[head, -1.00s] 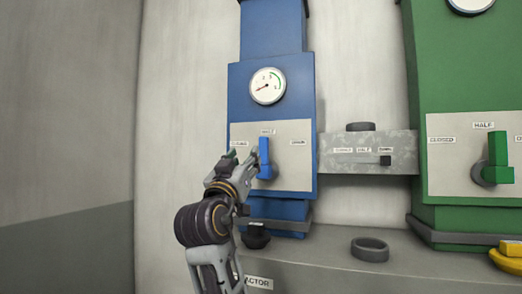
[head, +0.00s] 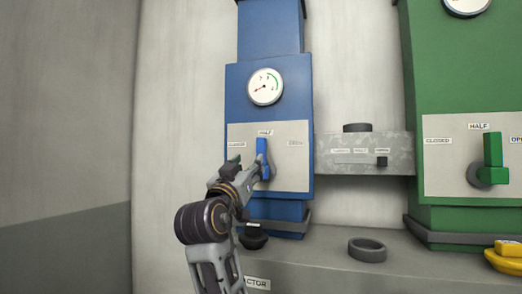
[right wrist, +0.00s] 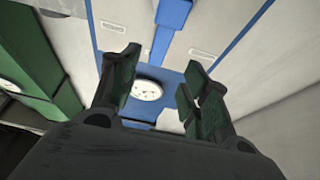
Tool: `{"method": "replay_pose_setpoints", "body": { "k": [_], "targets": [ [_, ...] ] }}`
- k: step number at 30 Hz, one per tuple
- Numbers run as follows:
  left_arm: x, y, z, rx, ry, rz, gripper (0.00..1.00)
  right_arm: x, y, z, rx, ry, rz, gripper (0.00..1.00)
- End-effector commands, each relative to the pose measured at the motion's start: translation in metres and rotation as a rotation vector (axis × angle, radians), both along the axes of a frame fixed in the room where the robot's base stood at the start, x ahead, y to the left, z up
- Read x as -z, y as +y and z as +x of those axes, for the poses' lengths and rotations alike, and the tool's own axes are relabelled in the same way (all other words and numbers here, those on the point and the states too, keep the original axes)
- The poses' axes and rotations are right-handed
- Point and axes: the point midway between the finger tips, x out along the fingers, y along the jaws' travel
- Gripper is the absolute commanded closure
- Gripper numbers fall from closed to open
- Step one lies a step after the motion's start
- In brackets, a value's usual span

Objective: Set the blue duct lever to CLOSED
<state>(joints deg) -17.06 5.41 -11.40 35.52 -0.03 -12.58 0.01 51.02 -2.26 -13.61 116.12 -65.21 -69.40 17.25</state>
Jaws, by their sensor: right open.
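The blue duct's lever (head: 262,147) stands upright on its pale plate (head: 296,165), pointing at the HALF label. CLOSED is to its left and OPEN to its right. My right gripper (head: 247,167) is open and empty at the lever's lower left; one finger overlaps the lever's lower part in the head view, and contact cannot be told. In the right wrist view, the lever (right wrist: 160,45) shows beyond and between the open fingers (right wrist: 158,72), pointing down in that turned picture. My left gripper is not in view.
A green duct (head: 452,80) with its own lever (head: 493,155) stands at the right. Between the ducts is a grey slider box (head: 340,163). A dark ring (head: 367,250) and a yellow object (head: 503,260) rest on the ledge. The wall left of the blue duct is clear.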

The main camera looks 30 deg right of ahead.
Motion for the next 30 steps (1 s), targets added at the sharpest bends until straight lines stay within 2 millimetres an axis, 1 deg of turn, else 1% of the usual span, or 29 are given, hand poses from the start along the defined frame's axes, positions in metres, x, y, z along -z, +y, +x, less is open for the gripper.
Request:
{"method": "replay_pose_setpoints", "body": {
  "k": [6,12,15,25,30],
  "targets": [
    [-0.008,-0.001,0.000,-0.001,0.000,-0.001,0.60,-0.010,-0.016,0.012,0.002,0.000,0.001,0.54],
    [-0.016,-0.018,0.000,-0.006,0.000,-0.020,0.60,-0.021,-0.034,0.028,0.002,0.000,0.000,0.54],
    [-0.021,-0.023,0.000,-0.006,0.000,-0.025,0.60,-0.026,-0.043,0.036,0.001,0.000,0.000,0.54],
    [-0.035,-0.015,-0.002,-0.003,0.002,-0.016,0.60,-0.042,-0.074,0.062,0.003,0.001,-0.001,0.54],
    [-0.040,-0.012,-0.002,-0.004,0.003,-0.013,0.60,-0.048,-0.085,0.072,0.000,0.000,0.000,0.54]
  ]
}}
